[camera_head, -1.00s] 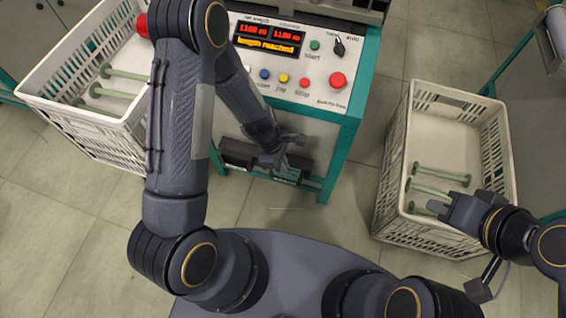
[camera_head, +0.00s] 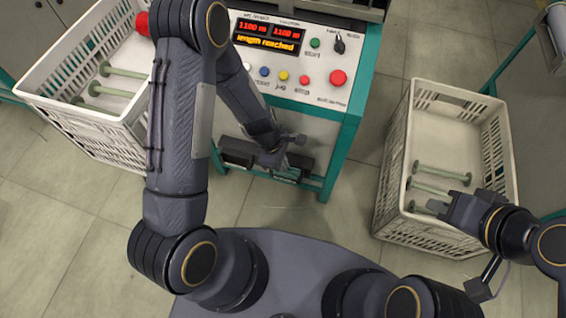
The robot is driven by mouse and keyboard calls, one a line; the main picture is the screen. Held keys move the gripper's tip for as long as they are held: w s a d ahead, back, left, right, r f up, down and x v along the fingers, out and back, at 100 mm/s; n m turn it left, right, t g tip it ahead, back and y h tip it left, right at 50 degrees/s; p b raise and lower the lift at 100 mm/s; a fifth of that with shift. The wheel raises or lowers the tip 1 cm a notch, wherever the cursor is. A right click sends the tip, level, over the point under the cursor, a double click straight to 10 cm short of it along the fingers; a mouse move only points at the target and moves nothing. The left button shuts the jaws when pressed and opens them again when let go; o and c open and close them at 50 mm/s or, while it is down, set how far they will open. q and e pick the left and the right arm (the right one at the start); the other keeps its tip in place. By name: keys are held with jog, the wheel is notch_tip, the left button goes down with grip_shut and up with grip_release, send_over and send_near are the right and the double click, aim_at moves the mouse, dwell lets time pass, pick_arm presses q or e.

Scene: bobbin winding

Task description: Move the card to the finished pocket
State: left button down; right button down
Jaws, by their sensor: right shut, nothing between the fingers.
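My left gripper (camera_head: 273,158) reaches down in front of the winding machine, at the dark holders low on its front. One dark holder (camera_head: 238,152) shows left of the gripper and another (camera_head: 303,165) shows right of it. I cannot tell which is the finished pocket. I cannot make out the card; the gripper and forearm cover much of this spot. The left fingers are too small and hidden to read as open or shut. My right gripper (camera_head: 445,208) is shut and empty over the near edge of the right crate.
The machine's panel (camera_head: 310,85) reads "length reached" above several buttons. A white crate (camera_head: 70,118) with green bobbins stands at the left. Another white crate (camera_head: 400,150) with green bobbins stands at the right. The floor between the machine and the right crate is clear.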

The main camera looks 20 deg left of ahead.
pick_arm(q)
jog(key=c, duration=1.5)
grip_release()
jog(key=shift+c, duration=0.2)
jog(key=shift+r, duration=0.1)
jog(key=p+v, duration=0.3)
jog(key=v, duration=0.3)
jog(key=shift+r, duration=0.25)
jog(key=shift+a+r, duration=0.25)
jog(key=shift+r, duration=0.3)
